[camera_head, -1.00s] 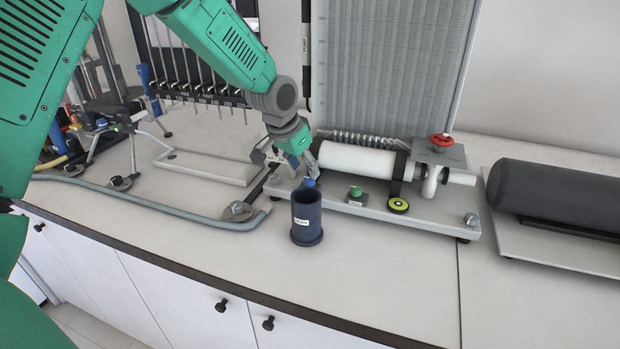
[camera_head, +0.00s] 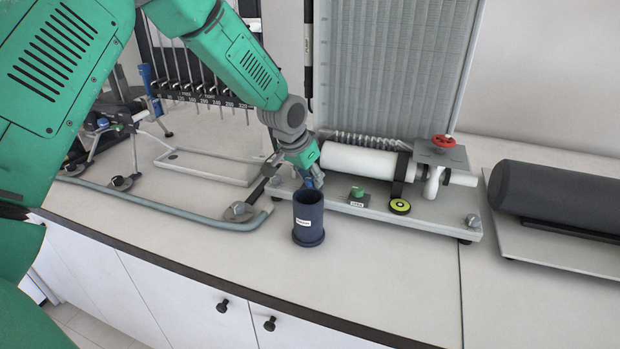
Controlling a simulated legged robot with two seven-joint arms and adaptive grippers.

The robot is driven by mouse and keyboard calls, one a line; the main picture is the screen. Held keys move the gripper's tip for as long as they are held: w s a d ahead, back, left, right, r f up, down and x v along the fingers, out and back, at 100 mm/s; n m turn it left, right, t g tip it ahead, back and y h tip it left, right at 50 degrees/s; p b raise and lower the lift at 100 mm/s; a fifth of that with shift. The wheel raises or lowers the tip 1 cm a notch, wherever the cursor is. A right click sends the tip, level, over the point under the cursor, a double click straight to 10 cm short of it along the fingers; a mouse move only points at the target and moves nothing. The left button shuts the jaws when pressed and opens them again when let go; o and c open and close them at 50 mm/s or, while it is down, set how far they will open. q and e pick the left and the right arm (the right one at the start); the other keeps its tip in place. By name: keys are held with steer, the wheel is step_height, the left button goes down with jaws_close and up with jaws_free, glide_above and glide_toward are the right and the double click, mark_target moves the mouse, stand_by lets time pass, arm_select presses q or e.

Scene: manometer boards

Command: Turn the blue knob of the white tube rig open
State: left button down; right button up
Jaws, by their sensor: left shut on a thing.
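The white tube rig is a white cylinder (camera_head: 362,160) on a light grey base plate (camera_head: 440,216), right of my left gripper. The blue knob (camera_head: 309,183) shows as a small blue patch at the left end of the rig, just behind the dark blue cup's rim. My left gripper (camera_head: 312,178) points down at the knob and is shut on it; its fingers hide most of the knob. My right gripper is not in view.
A dark blue cup (camera_head: 308,222) stands right in front of my left gripper. The rig also carries a green knob (camera_head: 357,192), a yellow-black disc (camera_head: 400,206) and a red handwheel (camera_head: 443,141). A black cylinder (camera_head: 560,195) lies at right.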

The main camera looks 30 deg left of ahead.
arm_select(q)
steer(key=shift+s+d+f+n, duration=0.1)
steer(key=shift+n, duration=0.3)
steer(key=n+y+p, duration=0.1)
steer(key=n, duration=0.1)
steer(key=shift+n+y+p, duration=0.3)
steer(key=shift+n+p, duration=0.1)
steer(key=n+y+p, duration=0.1)
steer(key=n, duration=0.2)
steer(key=shift+n+g, duration=0.3)
steer(key=shift+g, duration=0.1)
steer(key=n+y+p, duration=0.1)
steer(key=n, duration=0.1)
steer(key=shift+f+n, duration=0.1)
steer(key=shift+n, duration=0.2)
steer(key=shift+f+n+g+y, duration=0.1)
steer(key=shift+n+g+y, duration=0.5)
steer(key=shift+n, duration=1.1)
steer(key=shift+s+d, duration=0.1)
steer(key=c, duration=1.3)
jaws_free()
steer(key=shift+w, duration=0.2)
